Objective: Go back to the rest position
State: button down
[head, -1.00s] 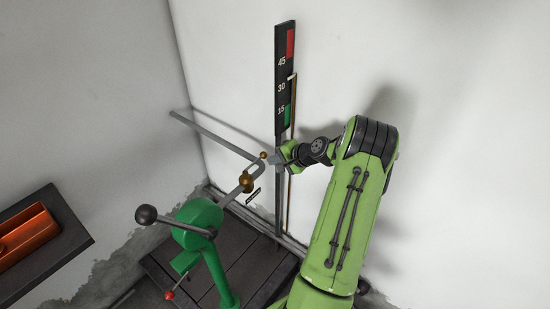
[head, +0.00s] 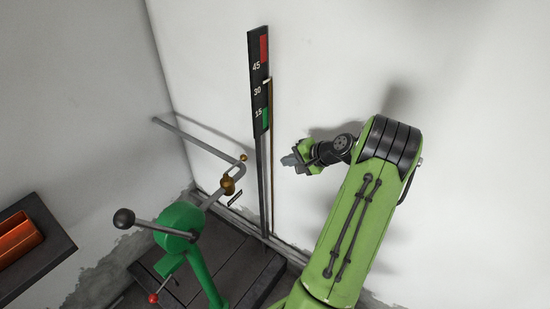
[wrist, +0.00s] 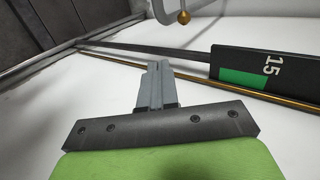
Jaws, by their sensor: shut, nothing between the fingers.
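My gripper (head: 288,161) is at the end of my green arm in the head view, to the right of the gauge post and apart from it. Its grey fingers (wrist: 154,85) are together in the wrist view, with nothing between them. The black gauge board (head: 259,85) carries the marks 15, 30 and 45, a green band low and a red band at the top. A white pointer sits a little above the 30.
A red-tipped lever (head: 154,298) sticks out low on the stand. A grey pipe (head: 195,140) runs from the left wall. The white wall right of the post is clear.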

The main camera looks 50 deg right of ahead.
jog(key=w+a+r+n+g, duration=0.1)
jog(key=a+r+n+g, duration=0.2)
jog(key=a, duration=0.6)
jog(key=w+a+r+n, duration=0.1)
jog(key=a+r+n, duration=0.35)
jog(key=a, duration=0.35)
jog(key=w+a+r+n+g, duration=0.1)
jog(key=a+r+n+g, duration=0.2)
jog(key=a, duration=0.6)
jog(key=s+a+r+n, duration=0.2)
jog(key=s+a, duration=0.3)
jog(key=s, duration=0.4)
jog(key=s+a+r+n+t+h, duration=0.1)
jog(key=s+a+n, duration=0.3)
jog(key=s+a, duration=0.2)
jog(key=s, duration=0.2)
jog(key=shift+s+a+r, duration=0.25)
jog(key=shift+s+r, duration=0.15)
